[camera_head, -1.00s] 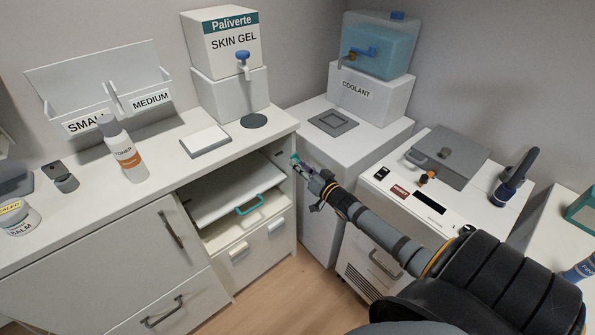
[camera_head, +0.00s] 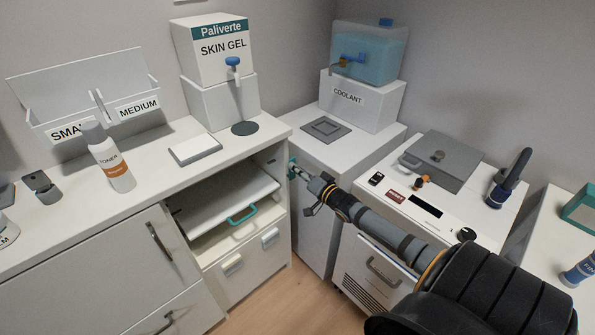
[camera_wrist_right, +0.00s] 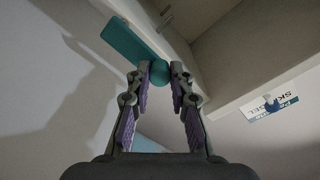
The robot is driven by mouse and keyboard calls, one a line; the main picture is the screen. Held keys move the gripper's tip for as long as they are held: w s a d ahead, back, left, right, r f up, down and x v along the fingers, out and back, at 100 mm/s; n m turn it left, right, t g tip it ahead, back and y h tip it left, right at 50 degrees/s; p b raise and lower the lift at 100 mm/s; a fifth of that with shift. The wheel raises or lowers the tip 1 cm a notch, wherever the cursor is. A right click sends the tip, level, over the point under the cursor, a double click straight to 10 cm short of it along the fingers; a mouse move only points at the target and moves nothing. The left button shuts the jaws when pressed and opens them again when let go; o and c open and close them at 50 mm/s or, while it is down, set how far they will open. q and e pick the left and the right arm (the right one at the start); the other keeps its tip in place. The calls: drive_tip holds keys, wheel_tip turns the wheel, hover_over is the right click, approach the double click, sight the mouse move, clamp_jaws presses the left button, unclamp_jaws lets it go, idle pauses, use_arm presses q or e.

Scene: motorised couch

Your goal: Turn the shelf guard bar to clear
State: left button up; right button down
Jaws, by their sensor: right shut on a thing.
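The teal guard bar (camera_wrist_right: 135,37) shows in the wrist view as a flat bar that slants up to the left from a round teal hub, beside the edge of the pale cabinet. In the head view only a small teal part of the bar (camera_head: 291,163) shows at the right front edge of the cabinet bay; my gripper hides the rest. My right gripper (camera_wrist_right: 161,74) is shut on the hub end of the bar; it also shows in the head view (camera_head: 297,172). The white shelf (camera_head: 228,195) with a teal handle (camera_head: 242,214) sits in the open bay. My left gripper is not in view.
A toner bottle (camera_head: 112,160) and the skin gel dispenser (camera_head: 215,65) stand on the counter. The coolant tank (camera_head: 368,52) and a white machine (camera_head: 425,205) stand to the right. Floor shows in front of the cabinet.

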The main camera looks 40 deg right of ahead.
drive_tip(key=c, duration=1.2)
unclamp_jaws()
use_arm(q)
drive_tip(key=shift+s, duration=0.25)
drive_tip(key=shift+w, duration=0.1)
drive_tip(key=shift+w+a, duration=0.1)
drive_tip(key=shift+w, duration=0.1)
use_arm(e)
drive_tip(key=s, duration=1.2)
drive_tip(key=shift+d+r, duration=0.15)
drive_tip(key=shift+d, duration=0.15)
